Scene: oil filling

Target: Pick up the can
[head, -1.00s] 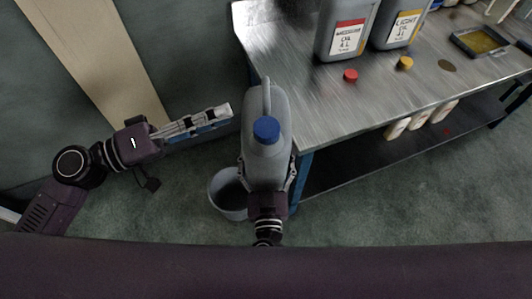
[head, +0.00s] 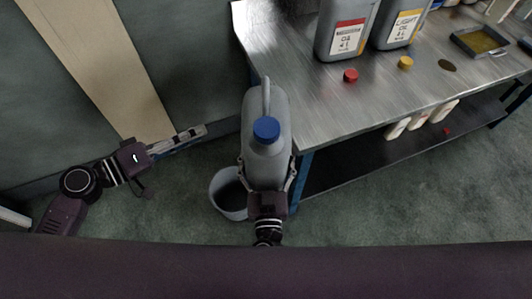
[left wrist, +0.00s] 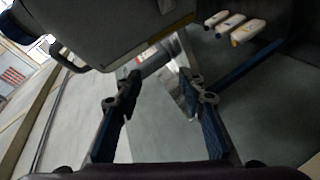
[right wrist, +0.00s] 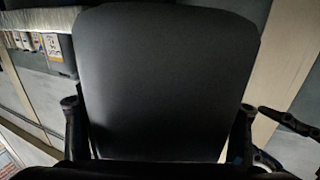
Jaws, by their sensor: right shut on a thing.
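The grey can (head: 266,160) with a blue cap (head: 266,130) stands upright in the middle of the head view, beside the table's left edge. My right gripper (head: 267,180) is shut on the can, with a finger on each side. The can fills the right wrist view as a dark body (right wrist: 165,80) between the fingers. My left gripper (head: 205,131) is to the left of the can, apart from it and empty. In the left wrist view its fingers (left wrist: 158,88) are spread, and part of the can (left wrist: 105,30) shows at the top.
A metal table (head: 360,100) at the right bears two labelled oil cans (head: 345,30), a red cap (head: 350,75), a yellow cap (head: 405,62) and a tray (head: 480,41). A grey bucket (head: 222,196) is on the floor, partly behind the can. White bottles (head: 420,118) are on the lower shelf.

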